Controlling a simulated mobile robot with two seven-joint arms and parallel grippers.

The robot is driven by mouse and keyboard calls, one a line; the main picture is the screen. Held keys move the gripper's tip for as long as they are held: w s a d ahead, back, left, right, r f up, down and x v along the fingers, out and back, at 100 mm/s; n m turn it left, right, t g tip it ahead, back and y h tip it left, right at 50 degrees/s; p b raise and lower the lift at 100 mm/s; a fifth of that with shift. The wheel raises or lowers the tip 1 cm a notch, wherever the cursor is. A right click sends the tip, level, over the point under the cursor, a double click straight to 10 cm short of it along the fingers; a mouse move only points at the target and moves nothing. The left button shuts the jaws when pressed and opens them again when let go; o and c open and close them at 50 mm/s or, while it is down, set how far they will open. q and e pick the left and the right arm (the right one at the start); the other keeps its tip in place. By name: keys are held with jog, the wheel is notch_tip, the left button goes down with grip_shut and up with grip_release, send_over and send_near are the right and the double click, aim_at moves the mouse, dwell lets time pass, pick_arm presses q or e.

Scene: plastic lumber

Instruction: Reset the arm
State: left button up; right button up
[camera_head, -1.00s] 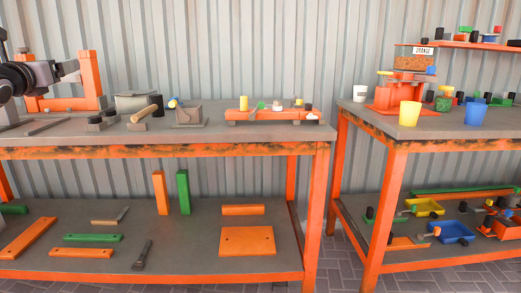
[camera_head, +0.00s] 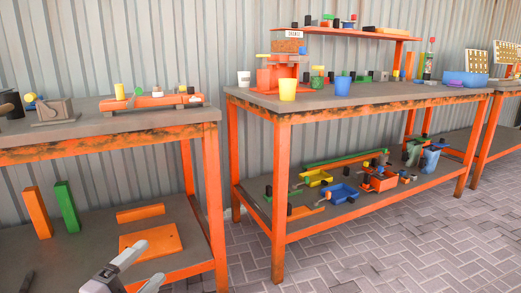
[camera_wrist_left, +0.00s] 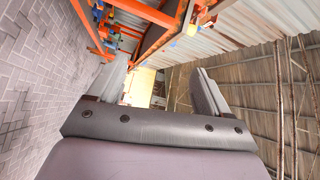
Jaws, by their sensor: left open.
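My left gripper (camera_head: 140,268) shows at the bottom left of the head view, in front of the left workbench's lower shelf. Its two pale grey fingers are apart, with nothing seen between them. In the left wrist view the fingers (camera_wrist_left: 158,88) are also spread, with open space between them and the benches beyond. The rest of my left arm is out of the head view. My right gripper is not in either view.
The left workbench (camera_head: 110,135) holds an orange tool rack (camera_head: 150,100). The middle workbench (camera_head: 380,105) holds a yellow cup (camera_head: 288,90) and a blue cup (camera_head: 342,86). Its lower shelf carries blue and yellow trays. The brick floor (camera_head: 400,245) in front is clear.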

pick_arm(q)
jog(key=s+d+f+n+g+y+b, duration=0.1)
jog(key=s+d+f+n+g+b, duration=0.1)
jog(key=s+d+f+n, duration=0.35)
jog(key=s+d+f+n+g+b, duration=0.1)
jog(key=s+d+f+n, duration=0.1)
jog(key=s+d+n, duration=0.6)
jog(key=s+a+r+n+g+y+p, duration=0.2)
jog(key=r+p, duration=0.5)
jog(key=p, duration=1.2)
jog(key=s+a+r+n+g+y+p, duration=0.1)
jog(key=s+a+r+p, duration=0.3)
jog(key=p, duration=1.5)
jog(key=a+r+g, duration=0.1)
jog(key=a+r, duration=0.2)
jog(key=r, duration=0.1)
jog(key=shift+a+r+n+y, duration=0.15)
jog(key=shift+r+n+y, duration=0.15)
jog(key=shift+n+y, duration=0.1)
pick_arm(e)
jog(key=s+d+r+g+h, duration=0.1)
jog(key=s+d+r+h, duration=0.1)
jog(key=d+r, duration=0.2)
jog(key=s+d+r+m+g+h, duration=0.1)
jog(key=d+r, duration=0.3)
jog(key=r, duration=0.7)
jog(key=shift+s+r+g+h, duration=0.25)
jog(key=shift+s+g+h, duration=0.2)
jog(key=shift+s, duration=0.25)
